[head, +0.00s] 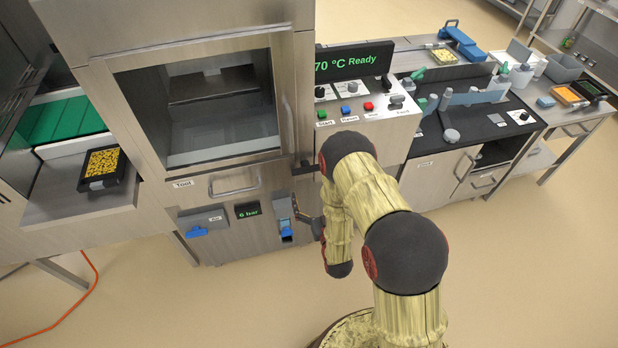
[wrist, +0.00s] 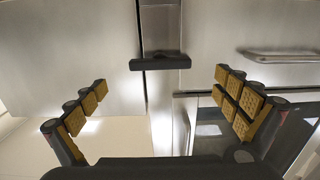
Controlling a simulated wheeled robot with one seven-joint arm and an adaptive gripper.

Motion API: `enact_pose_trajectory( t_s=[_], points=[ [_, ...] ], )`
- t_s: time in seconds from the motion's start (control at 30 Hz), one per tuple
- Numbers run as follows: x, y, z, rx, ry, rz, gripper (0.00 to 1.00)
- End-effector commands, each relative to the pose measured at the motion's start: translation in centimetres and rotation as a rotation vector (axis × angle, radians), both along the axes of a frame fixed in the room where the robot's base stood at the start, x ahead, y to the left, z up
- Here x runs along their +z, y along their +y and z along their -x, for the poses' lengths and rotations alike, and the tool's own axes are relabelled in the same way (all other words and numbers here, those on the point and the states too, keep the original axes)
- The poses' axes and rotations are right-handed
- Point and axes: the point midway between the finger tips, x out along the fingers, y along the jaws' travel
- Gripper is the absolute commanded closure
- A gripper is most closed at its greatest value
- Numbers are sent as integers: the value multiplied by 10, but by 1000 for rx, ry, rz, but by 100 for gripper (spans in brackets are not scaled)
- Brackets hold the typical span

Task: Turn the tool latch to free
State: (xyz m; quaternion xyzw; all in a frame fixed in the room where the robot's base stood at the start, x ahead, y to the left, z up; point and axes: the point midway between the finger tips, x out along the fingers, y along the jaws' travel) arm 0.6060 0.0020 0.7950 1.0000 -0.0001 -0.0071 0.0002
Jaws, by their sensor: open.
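The tool latch (head: 305,168) is a dark bar at the right edge of the machine front, beside the drawer labelled Tool (head: 182,183). In the wrist view the latch (wrist: 160,63) is a black horizontal bar across a grey vertical strip. It lies between and beyond my fingertips, not touching them. My gripper (wrist: 160,82) is open and empty, with yellow-padded fingers on both sides. In the head view my gripper (head: 307,213) is low by the machine's right edge, partly hidden by my arm.
The drawer handle (head: 233,183) sits below the window. Below it are a blue air handle (head: 197,232), a 6 bar display (head: 247,210) and a blue-handled fitting (head: 286,230). A control panel (head: 365,112) stands to the right.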

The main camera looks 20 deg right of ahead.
Motion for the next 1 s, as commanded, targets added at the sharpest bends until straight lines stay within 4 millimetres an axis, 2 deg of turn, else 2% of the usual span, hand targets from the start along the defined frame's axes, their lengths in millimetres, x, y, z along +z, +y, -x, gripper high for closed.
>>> enact_pose_trajectory(
  t_s=[0.17,0.43,0.6,1.0],
  points=[
    [4,0,-14,0,-18,0,0],
    [3,0,-55,0,-17,0,0],
    [3,0,-72,0,-15,0,0],
    [4,0,-78,0,-13,0,2]
  ],
)
